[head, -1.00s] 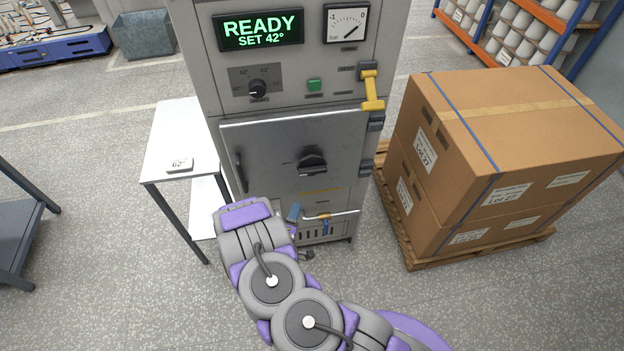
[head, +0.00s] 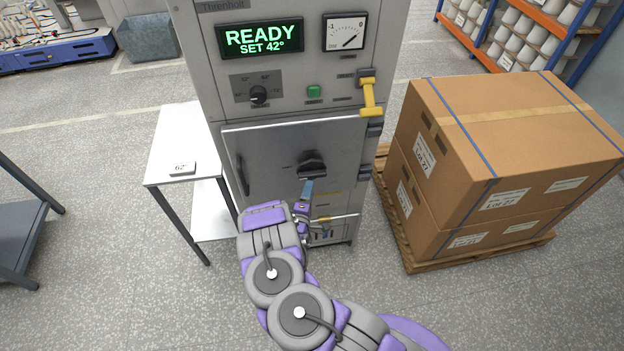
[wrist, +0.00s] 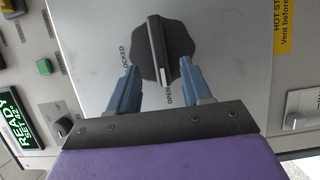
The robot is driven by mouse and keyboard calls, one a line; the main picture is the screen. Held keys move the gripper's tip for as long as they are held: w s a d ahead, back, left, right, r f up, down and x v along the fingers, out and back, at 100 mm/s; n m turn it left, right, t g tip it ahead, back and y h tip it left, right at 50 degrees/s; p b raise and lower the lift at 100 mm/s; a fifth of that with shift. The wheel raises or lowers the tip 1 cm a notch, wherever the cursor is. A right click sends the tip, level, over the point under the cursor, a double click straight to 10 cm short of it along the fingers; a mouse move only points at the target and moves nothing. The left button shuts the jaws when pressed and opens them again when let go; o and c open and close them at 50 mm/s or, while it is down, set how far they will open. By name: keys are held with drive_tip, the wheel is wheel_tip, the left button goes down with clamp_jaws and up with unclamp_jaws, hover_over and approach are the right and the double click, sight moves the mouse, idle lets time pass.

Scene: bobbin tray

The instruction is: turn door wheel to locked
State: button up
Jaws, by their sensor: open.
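The door wheel (head: 312,164) is a dark lobed knob with a raised bar, on the grey cabinet door (head: 265,150). In the wrist view the door wheel (wrist: 178,38) stands between the words LOCKED and OPEN, and the bar's white-marked end points towards OPEN. My gripper (head: 308,186) is just below the wheel in the head view. In the wrist view my gripper (wrist: 159,66) has its blue fingers spread apart, with the tips at either side of the bar's marked end. Nothing is held; I cannot tell whether the tips touch the wheel.
The display (head: 259,38) reads READY, SET 42°. A dial (head: 258,95), a green button (head: 314,91) and a yellow latch handle (head: 370,96) are above and beside the door. A white side table (head: 185,140) stands left. Strapped cartons (head: 500,150) on a pallet stand right.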

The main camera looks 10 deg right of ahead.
sight(311, 178)
drive_tip(key=x, duration=0.4)
drive_tip(key=shift+w+a, duration=0.3)
drive_tip(key=shift+w, duration=0.05)
drive_tip(key=shift+w+d, duration=0.25)
drive_tip(key=shift+w, duration=0.2)
drive_tip(key=shift+w+d, duration=0.1)
drive_tip(key=shift+d, duration=0.15)
drive_tip(key=shift+a, duration=0.15)
drive_tip(key=c, duration=0.4)
clamp_jaws()
